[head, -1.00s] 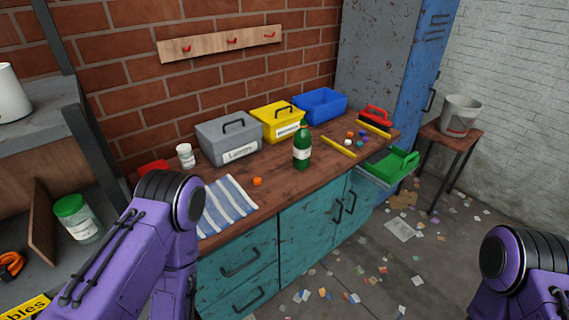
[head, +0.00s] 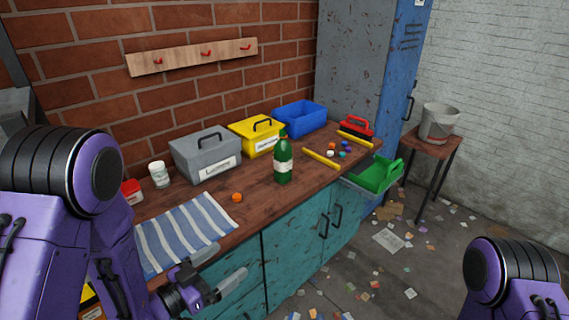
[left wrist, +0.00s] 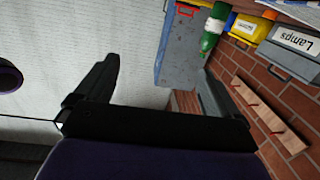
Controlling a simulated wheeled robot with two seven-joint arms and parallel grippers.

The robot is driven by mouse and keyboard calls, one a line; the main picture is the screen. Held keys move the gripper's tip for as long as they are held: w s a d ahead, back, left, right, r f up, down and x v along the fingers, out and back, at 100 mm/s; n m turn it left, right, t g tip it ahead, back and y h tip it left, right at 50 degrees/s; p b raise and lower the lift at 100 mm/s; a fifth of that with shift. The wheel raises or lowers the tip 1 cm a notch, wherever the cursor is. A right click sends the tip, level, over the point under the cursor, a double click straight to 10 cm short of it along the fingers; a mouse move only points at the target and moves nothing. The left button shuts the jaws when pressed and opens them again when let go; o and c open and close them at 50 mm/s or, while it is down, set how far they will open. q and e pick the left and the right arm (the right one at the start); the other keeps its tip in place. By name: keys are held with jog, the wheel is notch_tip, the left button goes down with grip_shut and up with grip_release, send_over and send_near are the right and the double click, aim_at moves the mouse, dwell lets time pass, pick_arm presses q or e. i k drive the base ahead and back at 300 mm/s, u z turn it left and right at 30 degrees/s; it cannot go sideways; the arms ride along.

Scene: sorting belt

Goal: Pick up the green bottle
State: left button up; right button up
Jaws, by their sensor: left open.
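The green bottle (head: 283,161) stands upright on the wooden workbench (head: 262,205), in front of the yellow box, with a pale label. My left gripper (head: 218,280) is open and empty, low at the bench's front edge beside the striped cloth. It is apart from the bottle, to its left and nearer to me.
A grey box (head: 205,155), yellow box (head: 256,137) and blue bin (head: 300,117) line the back. A striped cloth (head: 185,232), an orange ball (head: 237,197) and a yellow bar (head: 321,159) lie on the bench. A green tray (head: 376,175) is at the right end.

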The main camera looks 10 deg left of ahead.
aim_at(282, 151)
jog(key=i, duration=1.4)
